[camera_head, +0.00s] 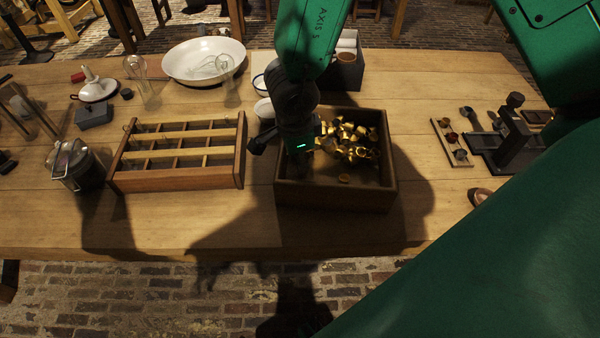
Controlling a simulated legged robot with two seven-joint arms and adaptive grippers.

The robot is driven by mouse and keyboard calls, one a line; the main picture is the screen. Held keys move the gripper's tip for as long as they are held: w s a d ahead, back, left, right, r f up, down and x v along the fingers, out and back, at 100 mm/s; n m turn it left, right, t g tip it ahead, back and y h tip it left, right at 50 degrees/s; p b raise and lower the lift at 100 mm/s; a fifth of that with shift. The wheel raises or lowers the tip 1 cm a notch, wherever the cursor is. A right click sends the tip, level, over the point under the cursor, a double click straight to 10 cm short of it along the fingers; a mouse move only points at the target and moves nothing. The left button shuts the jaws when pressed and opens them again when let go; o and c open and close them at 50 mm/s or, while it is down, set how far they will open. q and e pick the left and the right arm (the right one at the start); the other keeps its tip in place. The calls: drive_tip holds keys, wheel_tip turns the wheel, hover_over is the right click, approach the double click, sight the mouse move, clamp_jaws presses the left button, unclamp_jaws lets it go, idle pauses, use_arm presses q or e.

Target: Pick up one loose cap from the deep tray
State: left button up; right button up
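The deep tray (340,198) is a dark brown wooden box in the middle of the table. A heap of gold-coloured caps (357,140) lies in its back and right part. One cap (343,178) lies apart from the heap, nearer the front wall. My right gripper (300,172) is dark and points down over the left part of the tray, left of the caps. Its fingertips are lost in shadow, so I cannot tell whether they are open or hold anything. My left gripper is not in view.
A wooden divided rack (180,178) stands close left of the tray. A glass jar (75,165), a white bowl (204,60) and a grey box (345,68) stand around. A black press (508,140) stands at right.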

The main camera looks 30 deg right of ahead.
drive_tip(key=f, duration=0.2)
drive_tip(key=d+f+b, duration=0.1)
drive_tip(key=f, duration=0.1)
drive_tip(key=shift+f, duration=0.3)
drive_tip(key=shift+a, duration=0.1)
drive_tip(key=c, duration=0.6)
drive_tip(key=shift+r, duration=0.1)
